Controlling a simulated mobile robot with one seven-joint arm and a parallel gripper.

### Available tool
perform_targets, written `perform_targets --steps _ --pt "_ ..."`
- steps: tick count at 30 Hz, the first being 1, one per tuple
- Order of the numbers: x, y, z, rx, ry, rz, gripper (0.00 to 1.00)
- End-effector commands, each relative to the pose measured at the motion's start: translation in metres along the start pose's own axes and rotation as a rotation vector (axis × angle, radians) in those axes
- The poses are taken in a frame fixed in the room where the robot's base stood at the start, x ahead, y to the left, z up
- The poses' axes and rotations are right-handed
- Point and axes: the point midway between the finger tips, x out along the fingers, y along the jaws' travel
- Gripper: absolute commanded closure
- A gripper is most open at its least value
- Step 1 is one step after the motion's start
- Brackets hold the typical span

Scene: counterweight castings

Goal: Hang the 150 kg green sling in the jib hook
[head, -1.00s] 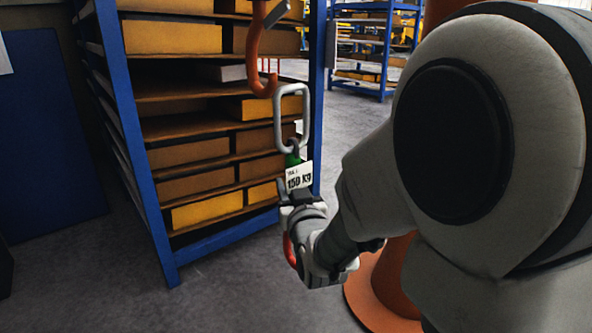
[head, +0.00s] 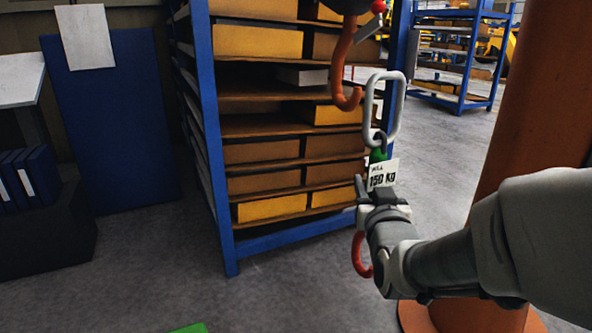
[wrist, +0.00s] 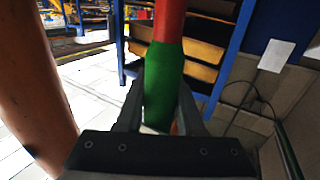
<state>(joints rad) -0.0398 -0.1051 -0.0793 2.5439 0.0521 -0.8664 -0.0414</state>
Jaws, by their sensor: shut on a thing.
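The green sling (head: 378,155) with its 150 kg tag (head: 382,174) is held upright in my gripper (head: 374,190). In the wrist view the gripper (wrist: 160,115) is shut on the green sleeve (wrist: 164,85), with a red part above it. The sling's pale oblong link (head: 401,112) stands up above the tag. A red hook (head: 358,256) shows below the gripper. The orange jib hook (head: 344,62) hangs to the upper left of the link. In the head view the hook's tip overlaps or nearly meets the link's left side; whether they touch, I cannot tell.
A blue rack (head: 212,150) with yellow and brown boxes stands behind the hook. An orange column (head: 525,110) stands at the right. A dark blue panel (head: 118,130) and blue binders (head: 25,175) are at the left.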

Motion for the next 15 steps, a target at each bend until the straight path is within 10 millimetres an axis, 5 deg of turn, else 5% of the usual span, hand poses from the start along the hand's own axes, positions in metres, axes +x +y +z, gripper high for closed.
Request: perform_targets --steps 15 --pt "0.0107 -0.0056 -0.0036 0.000 0.006 -0.001 1.00"
